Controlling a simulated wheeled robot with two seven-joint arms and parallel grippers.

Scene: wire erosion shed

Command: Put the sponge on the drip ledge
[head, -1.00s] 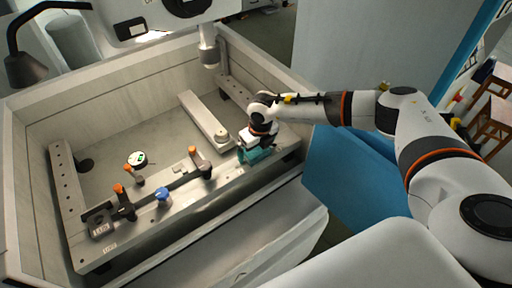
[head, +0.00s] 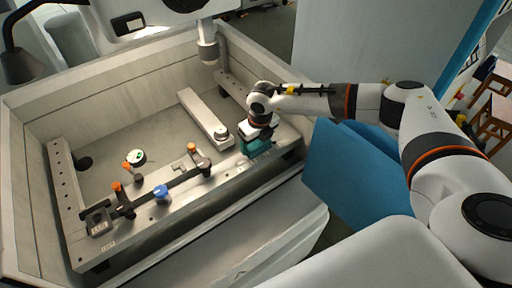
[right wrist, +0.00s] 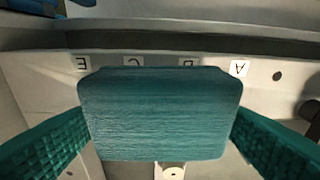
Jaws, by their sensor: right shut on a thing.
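A teal sponge (right wrist: 160,115) fills the middle of the right wrist view, between the two green textured fingers of my right gripper (right wrist: 160,130). The gripper is shut on it. In the head view my right gripper (head: 256,143) points down at the right end of the pale front rail (head: 228,172). Only a small teal patch shows there, and whether the sponge touches the rail is unclear. A pale strip with upside-down letter labels (right wrist: 185,63) runs behind the sponge in the wrist view. I cannot tell which surface is the drip ledge. My left gripper is out of view.
A pale bar (head: 205,118) lies inside the tank. The tank walls (head: 100,72) rise around it.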

